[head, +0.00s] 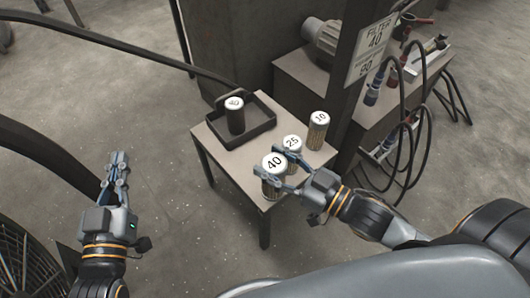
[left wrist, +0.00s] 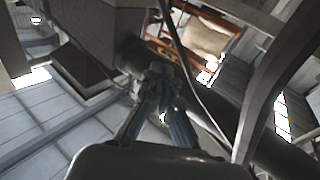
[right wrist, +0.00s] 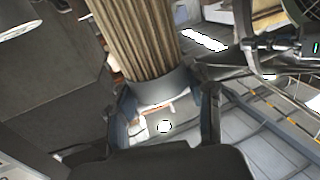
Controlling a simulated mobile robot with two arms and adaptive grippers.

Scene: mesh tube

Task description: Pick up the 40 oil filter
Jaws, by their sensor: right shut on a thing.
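The 40 oil filter (head: 272,187) is a pleated tan cylinder with a white top marked 40, upright at the front corner of the small table (head: 235,165). My right gripper (head: 270,162) is shut on it near its top, one finger on each side. In the right wrist view its pleated body (right wrist: 135,38) and grey end cap stand between the fingers (right wrist: 165,105). I cannot tell whether its base touches the table. My left gripper (head: 118,158) is empty, left of the table, with its fingertips together; they also show in the left wrist view (left wrist: 158,80).
The 25 filter (head: 292,143) stands close behind the gripped one, and the 10 filter (head: 318,130) further right. A dark filter (head: 235,118) stands in a black tray (head: 262,140). A sign post (head: 352,85) and workbench (head: 310,75) are at the right. A fan (head: 25,250) is at the lower left.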

